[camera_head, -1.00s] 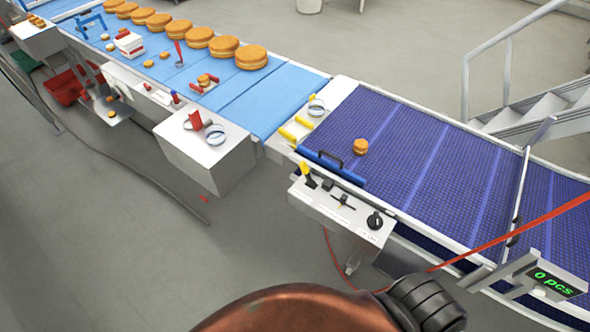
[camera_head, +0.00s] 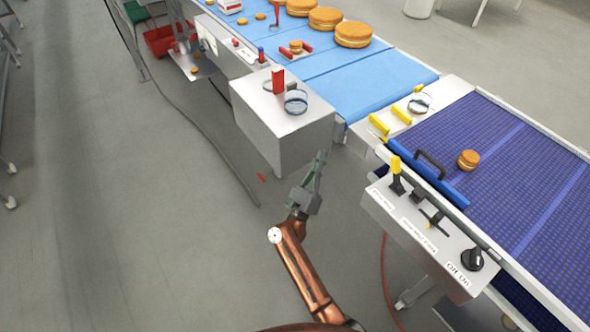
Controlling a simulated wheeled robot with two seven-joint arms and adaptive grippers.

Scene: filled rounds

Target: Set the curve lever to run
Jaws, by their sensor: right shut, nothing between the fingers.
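A white control box (camera_head: 380,206) on the near side of the purple belt carries several controls. From left to right they are a yellow-tipped lever (camera_head: 396,168), a small black switch (camera_head: 417,194), a black lever with a yellow mark (camera_head: 433,217) and a black rotary knob (camera_head: 472,259). The knob's label seems to read OFF ON; the other labels are too small to read, so I cannot tell which lever is the curve lever. My right gripper (camera_head: 320,156) is shut and empty, left of the control box, clear of all controls. My left gripper is out of view.
A purple belt (camera_head: 520,190) with one small filled round (camera_head: 468,160) lies behind the box. A blue bar with a black handle (camera_head: 430,172) runs along its edge. A white cabinet (camera_head: 270,115) stands just beyond my gripper. Grey floor (camera_head: 180,230) is open at left.

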